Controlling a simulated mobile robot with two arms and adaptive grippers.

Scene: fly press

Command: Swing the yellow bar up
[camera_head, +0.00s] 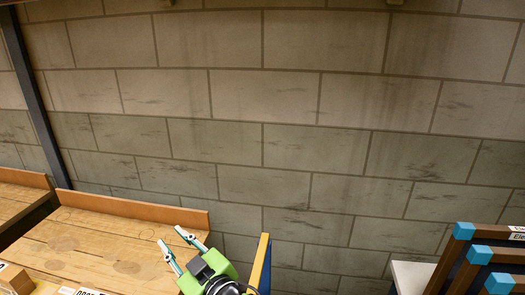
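A narrow upright yellow piece (258,264) with a blue side shows at the bottom centre. I cannot tell if it is the yellow bar of the task, as its lower part is cut off by the frame edge. My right gripper (171,236), green with pale teal fingers, is just left of it. Its two fingers are spread apart, point up and left, and hold nothing visible. It shows in front of the right end of a wooden surface. My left gripper is out of view.
A wooden plank surface (100,240) with a raised brown back edge fills the lower left, with a cardboard box (14,280) at its front. Dark frames with blue corners (480,255) stand at the lower right beside a white surface (411,276). A block wall (290,130) is behind.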

